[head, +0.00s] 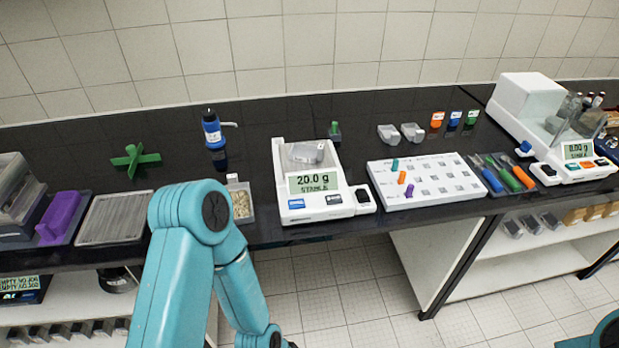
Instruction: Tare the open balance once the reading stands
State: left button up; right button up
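The open balance (283,165) is a white unit standing near the front edge of the black bench, in the middle of the head view. Its display (314,183) reads 20.0 g, with a smaller word below that looks like STABLE. A pale grey, see-through dish (306,152) rests on its pan. On its front are a blue key (296,203) and a dark key (329,199), their labels too small to read. My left arm bends in front of the bench, left of the balance, and its gripper is out of the picture. Only a bit of my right arm shows at bottom right.
A second balance (524,99) with a clear shield stands at far right, reading about 0.00 g. A white rack (425,191) with coloured pegs is right of the open balance. A blue bottle (213,130), a green cross (135,158) and a tray (112,218) are left.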

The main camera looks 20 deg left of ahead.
pick_arm(q)
jog(key=shift+w, duration=0.1)
grip_shut()
dwell(1.8)
